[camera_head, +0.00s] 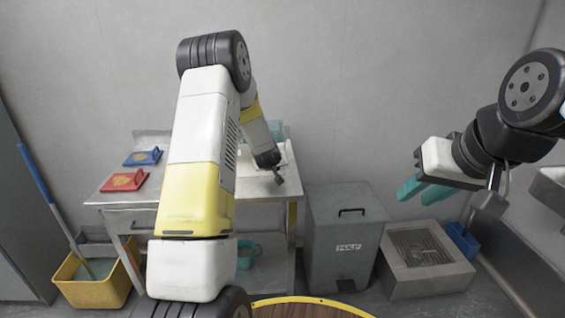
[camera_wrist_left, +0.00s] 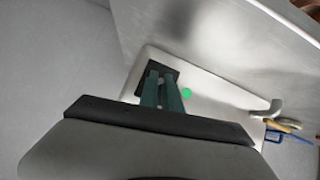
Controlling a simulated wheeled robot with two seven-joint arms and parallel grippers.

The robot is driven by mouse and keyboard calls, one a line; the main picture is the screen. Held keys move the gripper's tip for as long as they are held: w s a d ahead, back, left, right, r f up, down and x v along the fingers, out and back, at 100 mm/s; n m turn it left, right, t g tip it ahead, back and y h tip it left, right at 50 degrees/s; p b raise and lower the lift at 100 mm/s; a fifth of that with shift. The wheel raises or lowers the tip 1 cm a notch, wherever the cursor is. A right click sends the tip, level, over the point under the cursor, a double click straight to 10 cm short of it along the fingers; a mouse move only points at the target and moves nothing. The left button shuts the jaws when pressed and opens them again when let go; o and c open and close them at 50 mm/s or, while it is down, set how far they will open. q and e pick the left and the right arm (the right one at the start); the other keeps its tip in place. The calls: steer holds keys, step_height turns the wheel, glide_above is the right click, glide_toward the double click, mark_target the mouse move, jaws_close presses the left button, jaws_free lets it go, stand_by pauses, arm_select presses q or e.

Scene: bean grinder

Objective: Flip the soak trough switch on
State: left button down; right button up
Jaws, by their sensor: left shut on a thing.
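In the left wrist view, my left gripper (camera_wrist_left: 160,90) has its two teal fingers close together over a small black switch block (camera_wrist_left: 154,70) on a white panel (camera_wrist_left: 225,115). The fingers are shut on the switch, and they hide most of its lever. A green light (camera_wrist_left: 187,93) shows on the panel just right of the fingers. In the head view, my left arm reaches over the steel table, and its fingertips are hidden. My right gripper (camera_head: 425,190) is open and empty in the air at the right, far from the switch.
The steel table (camera_head: 119,196) carries a blue float (camera_head: 143,157) and a red float (camera_head: 124,181). A grey bin (camera_head: 345,225), a metal box (camera_head: 425,262) and a yellow bucket (camera_head: 92,291) stand on the floor. A teal container (camera_head: 248,258) sits on the lower shelf.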

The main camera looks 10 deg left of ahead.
arm_select(q)
steer(key=c, duration=1.5)
jaws_free()
steer(key=shift+c, duration=0.2)
steer(key=a+v, duration=0.1)
steer(key=v, duration=0.6)
steer(key=shift+s+d+r, duration=0.25)
steer(key=shift+s+d, duration=0.1)
steer(key=shift+d, duration=0.15)
